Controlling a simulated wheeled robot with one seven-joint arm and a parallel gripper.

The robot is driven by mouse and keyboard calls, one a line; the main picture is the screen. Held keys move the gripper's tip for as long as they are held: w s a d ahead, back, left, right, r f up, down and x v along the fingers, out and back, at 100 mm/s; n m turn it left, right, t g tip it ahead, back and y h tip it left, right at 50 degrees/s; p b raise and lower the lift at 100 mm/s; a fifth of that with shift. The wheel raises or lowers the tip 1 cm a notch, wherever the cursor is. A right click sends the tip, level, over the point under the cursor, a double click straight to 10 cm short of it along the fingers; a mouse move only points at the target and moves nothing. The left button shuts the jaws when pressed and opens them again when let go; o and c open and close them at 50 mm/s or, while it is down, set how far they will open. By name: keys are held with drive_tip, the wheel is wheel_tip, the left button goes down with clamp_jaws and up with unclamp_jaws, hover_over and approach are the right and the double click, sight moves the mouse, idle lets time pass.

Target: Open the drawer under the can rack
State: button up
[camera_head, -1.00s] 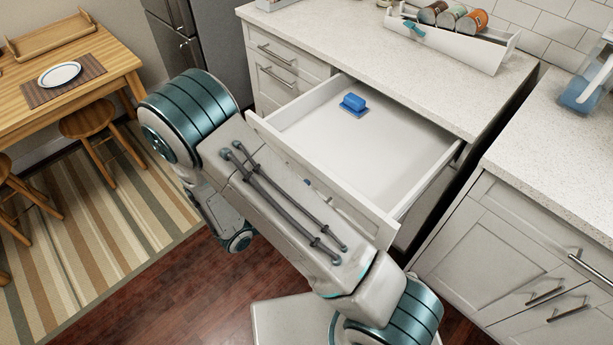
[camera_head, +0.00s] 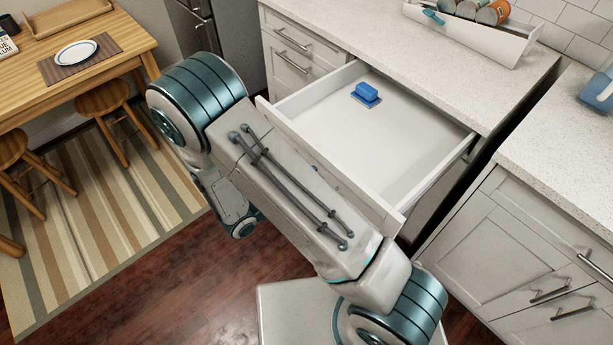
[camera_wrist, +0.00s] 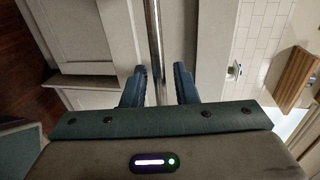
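The drawer (camera_head: 390,150) under the counter is pulled far out. Its white inside shows, with a blue block-like item (camera_head: 367,92) near the back. The white can rack (camera_head: 470,38) with several cans stands on the counter above. My gripper (camera_wrist: 160,85) shows only in the wrist view; in the head view it is hidden behind my arm and the drawer front. Its two blue fingers are apart, one on each side of the metal drawer handle (camera_wrist: 154,35). Narrow gaps seem to show between the bar and the fingers. The drawer front (camera_wrist: 118,45) lies alongside.
A second counter with cabinets (camera_head: 490,240) stands to the right across a narrow gap. A wooden table (camera_head: 80,75) and stools (camera_head: 102,102) stand at the left by a striped rug (camera_head: 110,200). Bare wood floor (camera_head: 200,290) is clear at the lower left.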

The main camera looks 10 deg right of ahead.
drive_tip(key=v, duration=1.3)
drive_tip(key=shift+s+a+b, duration=0.15)
drive_tip(key=shift+a+b, duration=0.1)
drive_tip(key=shift+b, duration=0.15)
drive_tip(key=shift+r, duration=0.1)
drive_tip(key=s+d+r+n+g+y, duration=0.2)
drive_tip(key=d+r+n+y, duration=0.4)
drive_tip(key=n, duration=0.8)
drive_tip(key=s+d+r+n+g+y, duration=0.3)
drive_tip(key=d+r+n+y, duration=0.4)
drive_tip(key=d+r+n, duration=0.5)
drive_tip(key=d+n, duration=0.1)
drive_tip(key=n, duration=0.2)
drive_tip(key=shift+s+r+g, duration=0.15)
drive_tip(key=shift+r+g, duration=0.2)
drive_tip(key=shift+g, duration=0.05)
drive_tip(key=shift+d, duration=0.1)
